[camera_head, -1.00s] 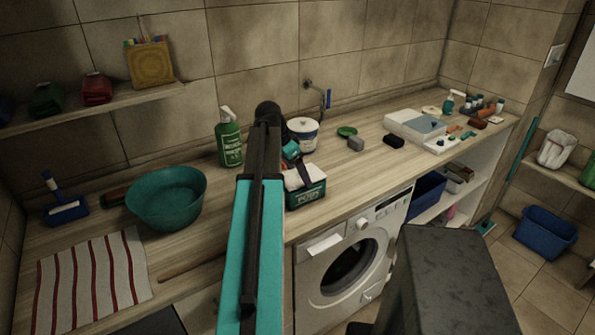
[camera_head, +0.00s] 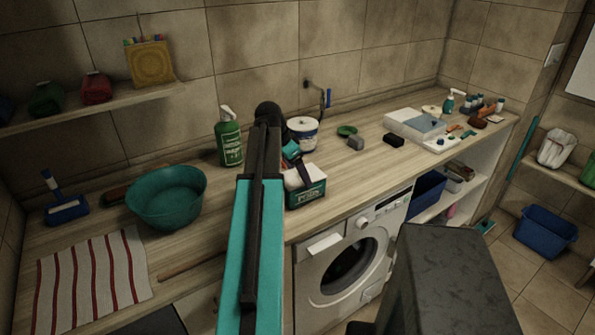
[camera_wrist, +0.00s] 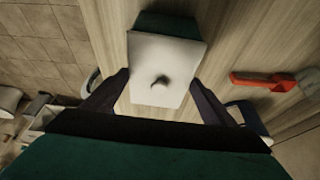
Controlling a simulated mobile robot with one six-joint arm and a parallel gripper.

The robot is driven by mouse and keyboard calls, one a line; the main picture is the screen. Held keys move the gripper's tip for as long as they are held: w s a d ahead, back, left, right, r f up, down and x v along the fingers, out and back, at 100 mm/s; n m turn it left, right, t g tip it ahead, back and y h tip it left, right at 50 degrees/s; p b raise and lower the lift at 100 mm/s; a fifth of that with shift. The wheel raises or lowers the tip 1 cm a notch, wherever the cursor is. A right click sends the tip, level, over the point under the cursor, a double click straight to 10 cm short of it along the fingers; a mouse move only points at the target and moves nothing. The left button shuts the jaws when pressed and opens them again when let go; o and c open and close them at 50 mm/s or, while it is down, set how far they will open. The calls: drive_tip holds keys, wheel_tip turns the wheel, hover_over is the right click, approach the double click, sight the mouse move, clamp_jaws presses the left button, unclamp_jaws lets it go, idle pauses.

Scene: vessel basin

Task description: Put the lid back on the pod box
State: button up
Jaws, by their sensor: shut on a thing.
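The green pod box (camera_head: 306,194) stands on the counter near its front edge, above the washing machine. The white lid (camera_head: 296,178) is at the top of the box; from here I cannot tell whether it rests on the rim or is just above it. In the wrist view the lid (camera_wrist: 160,57) shows its small grey knob, with part of the dark green box (camera_wrist: 166,25) beyond its far edge. My arm hides part of the area left of the box.
A white tub (camera_head: 303,135) stands close behind the box, and a green spray bottle (camera_head: 229,142) behind to the left. A teal basin (camera_head: 167,197) is further left. Counter just right of the box is clear.

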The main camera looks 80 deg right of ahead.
idle(0.3)
drive_tip(key=o, duration=1.1)
drive_tip(key=shift+r+p, duration=1.95)
drive_tip(key=shift+r, duration=1.55)
clamp_jaws()
drive_tip(key=shift+f+b, duration=1.1)
drive_tip(key=shift+f, duration=1.2)
